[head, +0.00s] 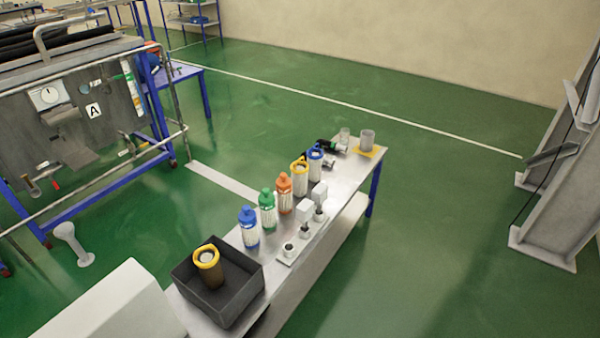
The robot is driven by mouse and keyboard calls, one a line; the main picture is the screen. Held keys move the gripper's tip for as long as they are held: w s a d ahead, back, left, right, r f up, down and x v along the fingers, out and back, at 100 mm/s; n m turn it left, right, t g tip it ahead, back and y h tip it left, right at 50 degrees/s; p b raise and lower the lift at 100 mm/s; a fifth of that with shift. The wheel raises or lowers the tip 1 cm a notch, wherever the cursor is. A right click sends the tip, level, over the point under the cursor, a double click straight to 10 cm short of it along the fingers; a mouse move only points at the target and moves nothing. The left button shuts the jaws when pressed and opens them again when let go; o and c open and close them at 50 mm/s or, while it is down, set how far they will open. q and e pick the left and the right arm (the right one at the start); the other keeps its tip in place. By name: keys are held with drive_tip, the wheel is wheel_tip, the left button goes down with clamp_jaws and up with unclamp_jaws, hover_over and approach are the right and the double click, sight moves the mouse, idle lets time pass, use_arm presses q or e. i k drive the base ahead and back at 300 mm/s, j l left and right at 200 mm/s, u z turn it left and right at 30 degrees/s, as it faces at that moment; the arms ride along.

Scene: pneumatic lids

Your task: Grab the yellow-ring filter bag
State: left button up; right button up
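Two things with yellow rings show in the head view. One is a pale filter bag with a yellow ring (300,180), upright on the long bench (345,185) between an orange-topped item (285,196) and a blue-ringed one (315,163). The other has a yellow ring and a dark brownish body (210,273) and stands inside a dark grey open bin (238,303) at the bench's near end. Neither of my grippers is in view.
A blue-topped bottle (249,232) and a green-topped one (267,211) continue the row. Small white-topped fittings (304,214) stand to their right. A clear cup (367,140) is at the far end. A machine marked A (70,100) stands left. Green floor (430,220) right of the bench is clear.

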sight(299, 169)
drive_tip(key=i+l+u, duration=0.1)
drive_tip(key=u, duration=1.05)
drive_tip(key=l+u, duration=0.4)
drive_tip(key=l, duration=0.2)
drive_tip(key=l+u, duration=0.4)
drive_tip(key=l, duration=0.2)
drive_tip(key=l+u, duration=0.35)
drive_tip(key=l, duration=0.25)
drive_tip(key=k+l+u, duration=0.2)
drive_tip(key=l+u, duration=0.2)
drive_tip(key=l, duration=0.15)
